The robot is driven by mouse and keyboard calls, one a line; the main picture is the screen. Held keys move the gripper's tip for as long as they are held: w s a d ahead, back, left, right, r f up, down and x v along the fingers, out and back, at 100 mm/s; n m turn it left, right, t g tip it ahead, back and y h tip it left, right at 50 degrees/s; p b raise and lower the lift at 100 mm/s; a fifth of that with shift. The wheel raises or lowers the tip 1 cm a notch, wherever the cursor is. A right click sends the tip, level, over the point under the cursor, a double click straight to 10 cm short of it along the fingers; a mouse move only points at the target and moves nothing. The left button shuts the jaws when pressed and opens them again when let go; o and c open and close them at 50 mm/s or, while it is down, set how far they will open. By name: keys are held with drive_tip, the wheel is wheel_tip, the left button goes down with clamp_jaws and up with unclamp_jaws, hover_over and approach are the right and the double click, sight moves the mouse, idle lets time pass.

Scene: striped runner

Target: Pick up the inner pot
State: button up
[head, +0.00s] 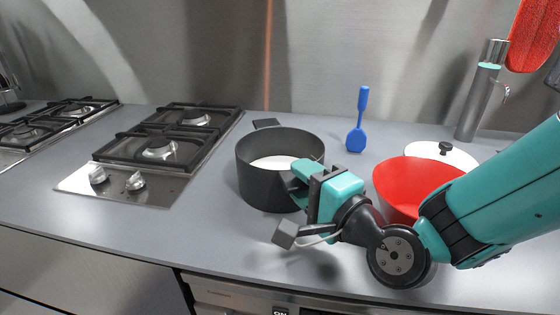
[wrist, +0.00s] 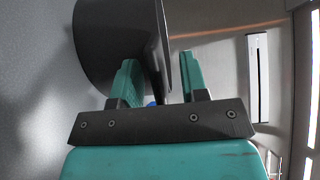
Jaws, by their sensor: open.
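The inner pot appears to be the dark grey round pot (head: 262,185) standing upright on the counter, with something white (head: 272,163) inside. One flat handle (head: 266,123) sticks out at its far side. My gripper (head: 297,180) is at its near right side, with the jaws open. In the wrist view the pot (wrist: 105,45) fills the upper left, and a dark part of it, seemingly the other handle, lies between the two teal fingers of my gripper (wrist: 158,75). I cannot tell whether either finger touches it.
A red bowl (head: 394,190) stands just right of my gripper, partly behind my arm. A white lid (head: 455,158) with a dark knob, a blue spatula (head: 358,125) and a tap (head: 480,100) are behind. A gas hob (head: 160,150) is left. The front counter is clear.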

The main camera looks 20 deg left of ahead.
clamp_jaws()
drive_tip(key=shift+r, duration=0.15)
